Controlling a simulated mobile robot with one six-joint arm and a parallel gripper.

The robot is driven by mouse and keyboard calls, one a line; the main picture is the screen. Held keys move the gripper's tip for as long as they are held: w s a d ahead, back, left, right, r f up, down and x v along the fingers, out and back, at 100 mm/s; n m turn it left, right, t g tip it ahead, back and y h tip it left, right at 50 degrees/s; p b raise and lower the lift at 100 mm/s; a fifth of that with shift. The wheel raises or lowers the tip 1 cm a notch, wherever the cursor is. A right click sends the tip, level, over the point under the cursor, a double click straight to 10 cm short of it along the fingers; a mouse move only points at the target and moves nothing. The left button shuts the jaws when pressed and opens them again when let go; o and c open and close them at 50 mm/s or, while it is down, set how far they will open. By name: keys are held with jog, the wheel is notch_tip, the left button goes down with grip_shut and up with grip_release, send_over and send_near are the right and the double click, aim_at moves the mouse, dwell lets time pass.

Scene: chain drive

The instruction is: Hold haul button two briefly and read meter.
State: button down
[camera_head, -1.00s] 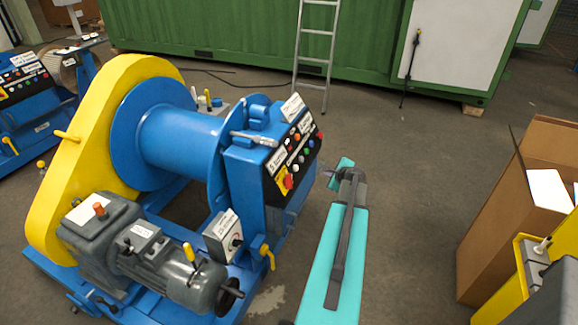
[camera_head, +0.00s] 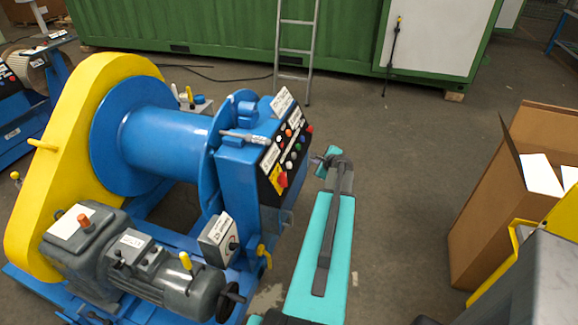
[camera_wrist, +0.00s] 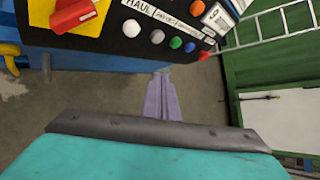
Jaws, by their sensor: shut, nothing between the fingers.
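The blue winch's black control panel (camera_head: 284,163) faces right in the head view. In the wrist view, the panel (camera_wrist: 110,45) fills the upper left, with a red rotary switch (camera_wrist: 75,14) on a yellow plate. A label reading HAUL (camera_wrist: 138,7) sits above a row of white (camera_wrist: 131,28), grey (camera_wrist: 157,37), green (camera_wrist: 176,43) and blue (camera_wrist: 190,48) buttons. I cannot tell which is haul button two. A white framed plate (camera_wrist: 217,18) stands beyond the panel; I cannot tell if it is the meter. My gripper (camera_wrist: 162,75) is shut and empty, apart from the panel; it also shows in the head view (camera_head: 326,157).
A yellow guard (camera_head: 50,170) and grey motor (camera_head: 170,285) flank the drum. A cardboard box (camera_head: 515,200) and yellow-grey equipment (camera_head: 540,265) stand at right. A ladder (camera_head: 295,45) leans on the green container (camera_head: 220,30).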

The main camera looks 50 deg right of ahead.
aim_at(289, 165)
jog(key=shift+w, duration=0.1)
jog(key=w+a+f, duration=0.2)
jog(key=w+f, duration=0.2)
jog(key=w, duration=0.3)
jog(key=shift+a, duration=0.2)
jog(key=shift+w, duration=0.3)
dwell(2.1)
jog(key=shift+w+a+f, duration=0.1)
jog(key=shift+w+a, duration=0.05)
jog(key=shift+w, duration=0.05)
